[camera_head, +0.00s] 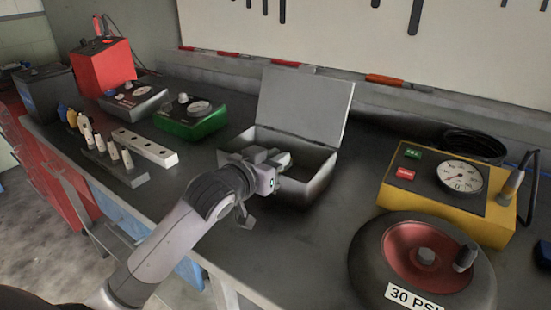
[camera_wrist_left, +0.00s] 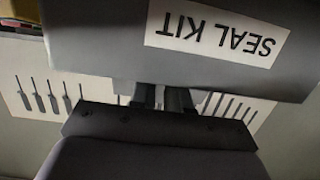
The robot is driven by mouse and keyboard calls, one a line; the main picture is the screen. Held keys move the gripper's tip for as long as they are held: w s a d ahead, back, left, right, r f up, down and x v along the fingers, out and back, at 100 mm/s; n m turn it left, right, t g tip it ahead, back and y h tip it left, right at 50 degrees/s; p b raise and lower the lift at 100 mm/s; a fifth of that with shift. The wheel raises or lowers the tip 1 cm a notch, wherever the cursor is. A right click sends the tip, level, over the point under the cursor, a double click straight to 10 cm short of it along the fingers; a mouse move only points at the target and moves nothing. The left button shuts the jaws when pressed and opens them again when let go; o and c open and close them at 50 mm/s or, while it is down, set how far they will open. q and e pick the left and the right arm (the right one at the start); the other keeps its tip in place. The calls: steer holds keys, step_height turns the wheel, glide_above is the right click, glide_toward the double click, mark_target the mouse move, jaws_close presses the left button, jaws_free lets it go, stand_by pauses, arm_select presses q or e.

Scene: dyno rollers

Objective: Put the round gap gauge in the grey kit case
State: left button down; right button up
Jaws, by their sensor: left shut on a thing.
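The grey kit case (camera_head: 318,178) stands open on the bench in the head view, its lid raised at the back. Its front wall shows upside down in the left wrist view with a SEAL KIT label (camera_wrist_left: 216,33). My left gripper (camera_head: 277,158) is at the case's left part, over its opening. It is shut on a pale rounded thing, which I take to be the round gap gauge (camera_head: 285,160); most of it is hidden. In the left wrist view the fingers (camera_wrist_left: 165,97) pass behind the front wall, which hides their tips. My right gripper is out of view.
To the right are a yellow gauge box (camera_head: 450,198) and a round wheel-like unit marked 30 PSI (camera_head: 365,262). To the left are a green meter (camera_head: 190,120), a block with holes (camera_head: 145,147) and a rack of pegs (camera_head: 115,168). Bare bench lies before the case.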

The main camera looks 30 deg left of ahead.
arm_select(q)
steer(key=shift+f, duration=0.65)
steer(key=c, duration=1.1)
jaws_free()
steer(key=shift+s+d+f, duration=0.1)
steer(key=shift+f, duration=0.05)
steer(key=shift+r, duration=0.35)
steer(key=shift+s+r+g, duration=0.2)
steer(key=shift+g, duration=0.1)
steer(key=v, duration=1.1)
steer(key=shift+s+r, duration=0.25)
